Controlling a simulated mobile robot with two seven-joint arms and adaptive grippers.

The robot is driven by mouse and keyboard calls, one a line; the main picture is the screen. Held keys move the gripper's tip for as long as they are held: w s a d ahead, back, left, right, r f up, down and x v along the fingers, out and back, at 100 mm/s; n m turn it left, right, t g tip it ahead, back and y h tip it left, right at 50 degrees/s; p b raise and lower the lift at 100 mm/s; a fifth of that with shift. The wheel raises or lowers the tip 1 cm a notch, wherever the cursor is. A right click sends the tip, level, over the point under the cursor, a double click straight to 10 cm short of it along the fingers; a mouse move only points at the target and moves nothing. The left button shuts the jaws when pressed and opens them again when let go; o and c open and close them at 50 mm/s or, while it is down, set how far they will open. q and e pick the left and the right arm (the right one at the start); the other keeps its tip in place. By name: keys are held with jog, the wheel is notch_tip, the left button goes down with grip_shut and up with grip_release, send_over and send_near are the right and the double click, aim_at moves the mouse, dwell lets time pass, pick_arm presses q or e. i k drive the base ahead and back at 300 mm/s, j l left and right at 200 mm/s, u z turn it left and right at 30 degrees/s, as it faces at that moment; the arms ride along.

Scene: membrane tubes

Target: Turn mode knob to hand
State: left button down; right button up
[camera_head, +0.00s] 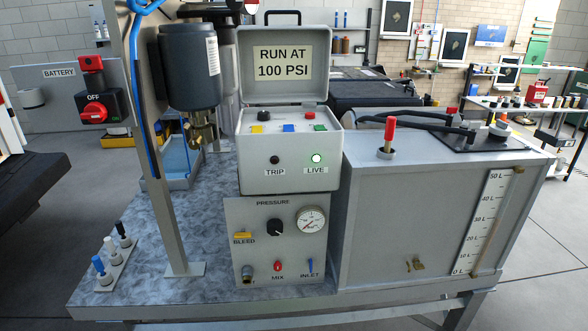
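No knob with a readable "mode" or "hand" label shows in the head view, so I cannot tell which is the mode knob. A grey control box (289,181) stands open on the bench, its lid reading "RUN AT 100 PSI". A black knob (264,116) and a red knob (309,115) are on its top face, above yellow, blue and green labels. Below is a pressure panel (254,215) with a black knob (275,228). Neither of my grippers is in view.
A grey tank (400,220) with a litre scale and red-topped valve (389,134) stands right of the box. A metal post (160,190) and hanging dark cylinder (190,68) are left. A red battery switch (95,111) reads "OFF". Bench space (205,225) is clear.

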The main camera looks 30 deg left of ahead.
aim_at(263, 115)
jog(key=i, duration=0.25)
jog(key=i+l+u, duration=0.1)
jog(key=i+u, duration=0.2)
jog(key=i, duration=0.15)
jog(key=i+l+u, duration=0.3)
jog(key=i, duration=0.15)
jog(key=j, duration=0.1)
